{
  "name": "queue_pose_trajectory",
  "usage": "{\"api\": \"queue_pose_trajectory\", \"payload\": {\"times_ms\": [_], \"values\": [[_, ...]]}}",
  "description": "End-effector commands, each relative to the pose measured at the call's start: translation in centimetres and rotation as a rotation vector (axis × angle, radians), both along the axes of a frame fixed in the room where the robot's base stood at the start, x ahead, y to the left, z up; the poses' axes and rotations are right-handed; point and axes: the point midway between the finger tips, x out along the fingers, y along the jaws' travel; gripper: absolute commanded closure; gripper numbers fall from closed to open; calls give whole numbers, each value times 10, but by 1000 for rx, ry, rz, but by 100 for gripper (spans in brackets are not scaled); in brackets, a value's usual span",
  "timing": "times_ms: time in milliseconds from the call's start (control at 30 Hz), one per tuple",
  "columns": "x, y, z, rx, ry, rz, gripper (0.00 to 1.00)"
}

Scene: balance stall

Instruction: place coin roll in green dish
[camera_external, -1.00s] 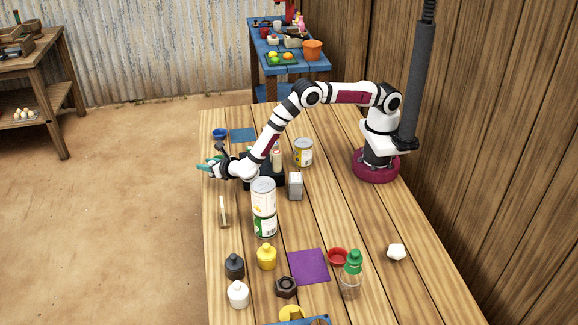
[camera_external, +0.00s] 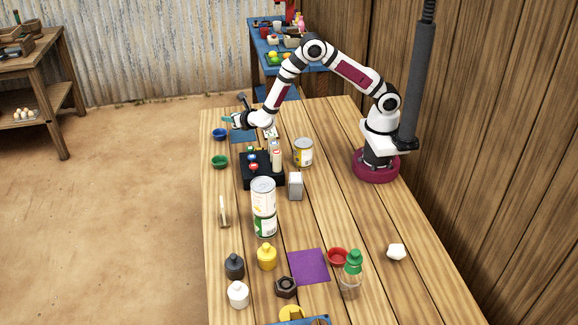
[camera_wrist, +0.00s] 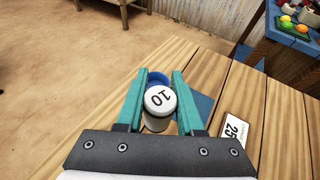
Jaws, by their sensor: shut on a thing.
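My gripper (camera_wrist: 158,97) is shut on a white coin roll (camera_wrist: 160,100) with "10" on its end, held between the teal fingers in the wrist view. In the external view my gripper (camera_external: 229,119) is above the far end of the table, near the blue dish (camera_external: 220,134) and blue mat (camera_external: 243,135); the held roll cannot be made out there. The blue dish also shows behind the roll in the wrist view (camera_wrist: 158,77). The green dish (camera_external: 219,161) sits at the table's left edge, nearer the camera than my gripper, and looks empty.
A black rack (camera_external: 261,180) with upright items stands right of the green dish. A yellow-labelled can (camera_external: 303,152), grey block (camera_external: 295,186) and stacked cans (camera_external: 264,205) stand nearby.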

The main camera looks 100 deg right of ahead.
Motion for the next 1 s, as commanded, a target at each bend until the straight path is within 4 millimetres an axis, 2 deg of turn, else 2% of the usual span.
{"api": "queue_pose_trajectory", "payload": {"times_ms": [200, 333, 400, 600, 967, 1000], "values": [[50, 49, -42, -1, -1, 5, 100], [68, 66, -56, -1, -1, 3, 100], [72, 70, -62, -1, 1, 3, 100], [72, 71, -98, -1, 2, 3, 100], [72, 71, -103, -1, 1, 3, 100], [72, 70, -103, -1, 1, 3, 57]]}}
